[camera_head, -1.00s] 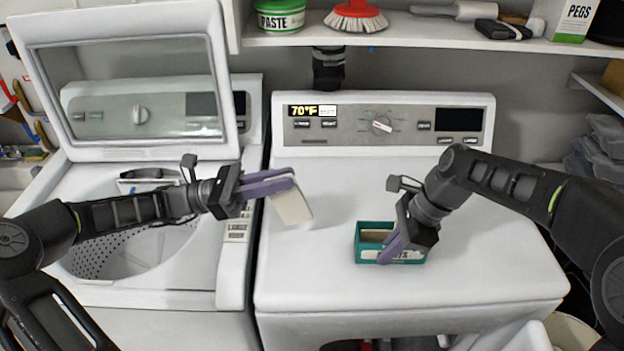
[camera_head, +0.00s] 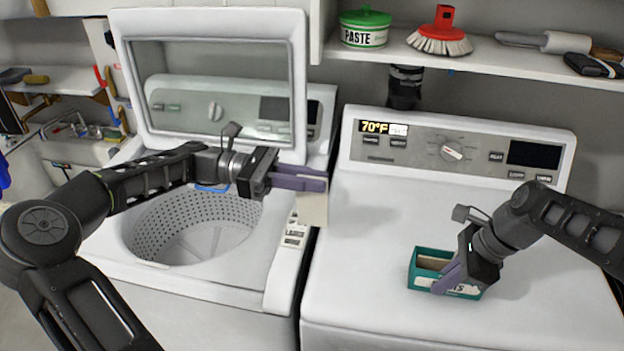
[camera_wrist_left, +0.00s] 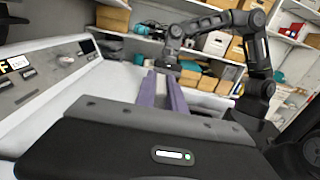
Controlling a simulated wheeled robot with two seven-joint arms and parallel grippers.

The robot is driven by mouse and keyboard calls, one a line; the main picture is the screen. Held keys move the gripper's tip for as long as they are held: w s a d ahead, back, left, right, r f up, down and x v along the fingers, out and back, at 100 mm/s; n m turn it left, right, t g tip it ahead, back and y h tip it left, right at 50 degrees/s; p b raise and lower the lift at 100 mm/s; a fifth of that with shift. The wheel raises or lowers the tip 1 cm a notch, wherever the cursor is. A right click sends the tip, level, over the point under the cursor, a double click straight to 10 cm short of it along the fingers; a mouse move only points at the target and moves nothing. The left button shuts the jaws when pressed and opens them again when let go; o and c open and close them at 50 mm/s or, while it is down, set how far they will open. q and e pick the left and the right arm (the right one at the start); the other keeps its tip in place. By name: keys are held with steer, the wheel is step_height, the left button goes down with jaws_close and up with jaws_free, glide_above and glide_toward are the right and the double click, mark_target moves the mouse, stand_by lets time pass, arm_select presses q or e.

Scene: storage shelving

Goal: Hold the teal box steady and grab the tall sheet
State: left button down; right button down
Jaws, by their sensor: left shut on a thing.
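My left gripper (camera_head: 326,180) is shut on a flat cream sheet (camera_head: 313,209), which hangs below its purple fingers near the gap between the two machines. The fingers also show in the left wrist view (camera_wrist_left: 160,92), where the sheet cannot be made out. The small teal box (camera_head: 419,276) stands on the right machine's white top, with a brown piece (camera_head: 433,262) inside and a white label in front. My right gripper (camera_head: 447,279) is at the box, a purple finger over its front. Its other finger is hidden, so its grip is unclear.
An open-lidded washer (camera_head: 280,255) is at left, its drum exposed. The dryer's white top (camera_head: 375,225) is otherwise clear. Above is a shelf (camera_head: 490,66) with a green paste tub (camera_head: 364,28) and a red brush (camera_head: 440,38).

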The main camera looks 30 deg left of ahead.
steer(key=c, duration=1.6)
jaws_free()
steer(key=shift+o, duration=0.2)
steer(key=shift+r, duration=0.1)
steer(key=v, duration=1.1)
steer(key=shift+d+r, duration=0.25)
steer(key=shift+r, duration=0.1)
